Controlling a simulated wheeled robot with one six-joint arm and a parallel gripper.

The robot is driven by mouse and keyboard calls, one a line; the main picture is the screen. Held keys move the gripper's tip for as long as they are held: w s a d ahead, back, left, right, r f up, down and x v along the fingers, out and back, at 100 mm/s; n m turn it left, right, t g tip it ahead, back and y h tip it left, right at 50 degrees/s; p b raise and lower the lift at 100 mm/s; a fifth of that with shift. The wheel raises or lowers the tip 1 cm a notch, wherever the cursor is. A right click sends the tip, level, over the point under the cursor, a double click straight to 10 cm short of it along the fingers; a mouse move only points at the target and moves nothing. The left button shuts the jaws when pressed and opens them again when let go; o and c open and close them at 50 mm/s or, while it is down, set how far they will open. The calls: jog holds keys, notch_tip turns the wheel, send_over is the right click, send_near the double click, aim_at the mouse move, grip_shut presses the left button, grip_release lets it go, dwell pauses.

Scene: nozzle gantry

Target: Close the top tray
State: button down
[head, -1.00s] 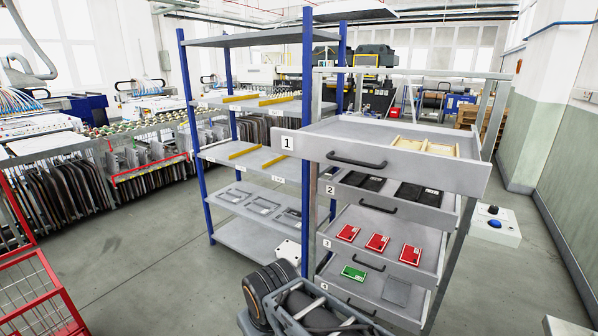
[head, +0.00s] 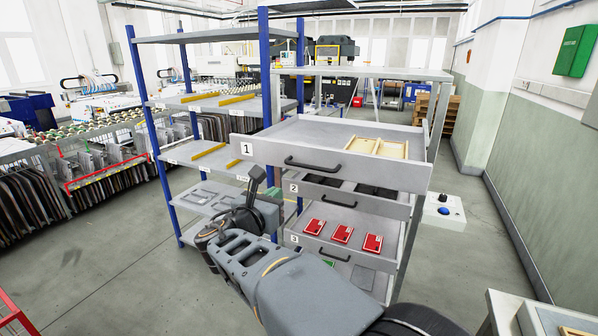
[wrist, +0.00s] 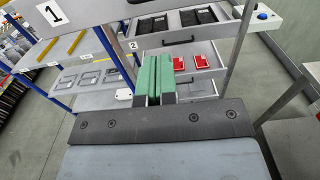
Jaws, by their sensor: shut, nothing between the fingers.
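The top tray (head: 390,172), a grey drawer labelled 1 with a dark bar handle (head: 313,165), is pulled out from the rack. A light wooden divided insert (head: 378,147) lies inside it. In the wrist view its front panel (wrist: 88,11) fills the top left, partly cut off by the frame. My gripper shows in the wrist view with its green fingers (wrist: 153,76) together and nothing between them. In the head view my gripper (head: 273,194) is small and partly hidden by my wrist, below and left of the handle, apart from the tray front.
Tray 2 (head: 338,196) holds dark items and tray 3 (head: 322,241) holds red cards; both sit below the top tray. A blue-post shelf (head: 264,80) stands close on the left. A button box (head: 444,209) is at right. Open floor lies right of the rack.

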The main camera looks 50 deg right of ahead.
aim_at(302, 170)
jog(key=shift+p+x, duration=1.65)
jog(key=shift+x, duration=5.05)
